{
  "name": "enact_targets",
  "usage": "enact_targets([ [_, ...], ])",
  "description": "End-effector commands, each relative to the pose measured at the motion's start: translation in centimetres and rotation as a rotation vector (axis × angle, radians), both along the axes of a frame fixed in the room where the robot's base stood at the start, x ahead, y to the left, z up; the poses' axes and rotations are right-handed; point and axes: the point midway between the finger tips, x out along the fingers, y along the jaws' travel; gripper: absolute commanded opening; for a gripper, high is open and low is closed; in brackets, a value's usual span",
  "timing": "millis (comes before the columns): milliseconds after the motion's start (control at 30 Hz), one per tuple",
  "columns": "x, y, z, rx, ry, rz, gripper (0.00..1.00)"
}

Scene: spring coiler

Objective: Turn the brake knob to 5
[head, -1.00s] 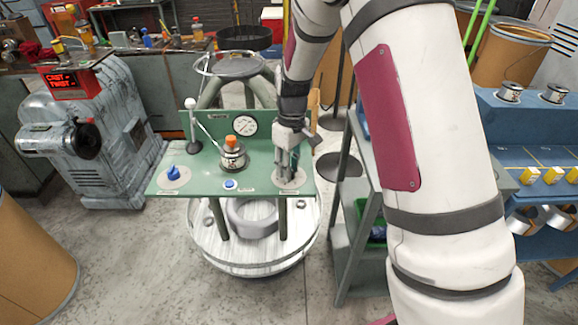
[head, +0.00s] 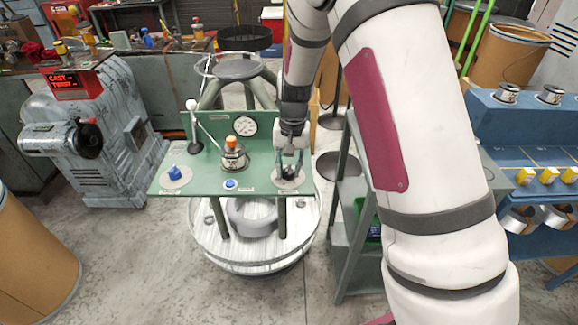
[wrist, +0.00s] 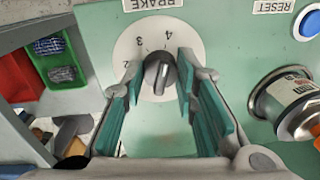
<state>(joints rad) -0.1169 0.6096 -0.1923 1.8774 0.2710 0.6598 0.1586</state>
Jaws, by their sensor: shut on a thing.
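The brake knob (wrist: 157,73) is a dark grey knob on a round white dial (wrist: 128,48) marked 2, 3 and 4, upside down in the wrist view under the BRAKE label. The dial's right side is hidden by a finger, and no 5 shows. I cannot tell exactly which number the knob points to. My gripper (wrist: 158,80) is shut on the knob, with a teal-padded finger on each side. In the head view my gripper (head: 289,168) reaches down to the dial plate (head: 290,185) at the right end of the green panel (head: 205,184).
A metal can with an orange top (head: 233,155) stands left of my gripper on the panel. A blue button (head: 230,184), a blue knob (head: 174,174), a lever (head: 193,128) and a gauge (head: 243,126) are also there. A grey-green shelf cart (head: 350,220) stands close on the right.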

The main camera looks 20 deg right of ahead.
Motion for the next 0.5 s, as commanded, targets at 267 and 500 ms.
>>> enact_targets([
  [267,-0.06,0.04,0.11,-0.001,-0.002,-0.260,0.00],
  [500,-0.07,0.02,0.15,-0.002,-0.003,-0.488,0.00],
])
